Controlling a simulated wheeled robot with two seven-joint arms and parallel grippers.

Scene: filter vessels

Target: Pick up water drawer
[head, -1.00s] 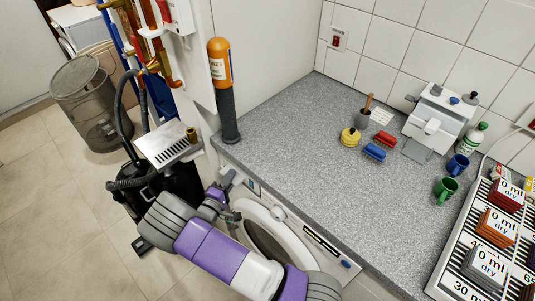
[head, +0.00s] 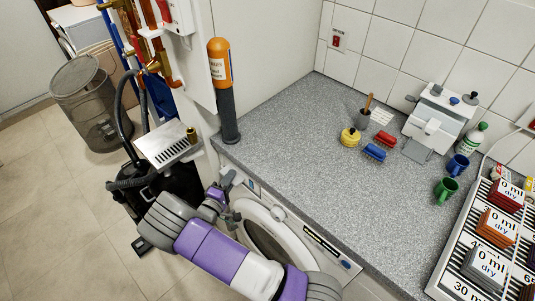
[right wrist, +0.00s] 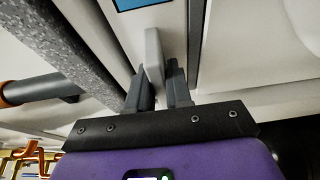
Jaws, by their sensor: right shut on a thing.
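The water drawer's upright grey handle (right wrist: 153,50) stands out from a pale front panel in the right wrist view. My right gripper (right wrist: 160,80) is shut on this handle, with one dark finger on each side of it. In the head view my right gripper (head: 224,190) is at the upper left of the white washing machine (head: 272,208), just under the counter edge. The drawer's front is mostly hidden by the gripper there, and I cannot tell whether it is pulled out. My left gripper is not in view.
The grey speckled counter (head: 290,135) lies above the machine. An orange-topped cylinder (head: 222,90) stands at its left corner. A black vessel with a hose and a slotted metal tray (head: 168,147) stand left of my arm.

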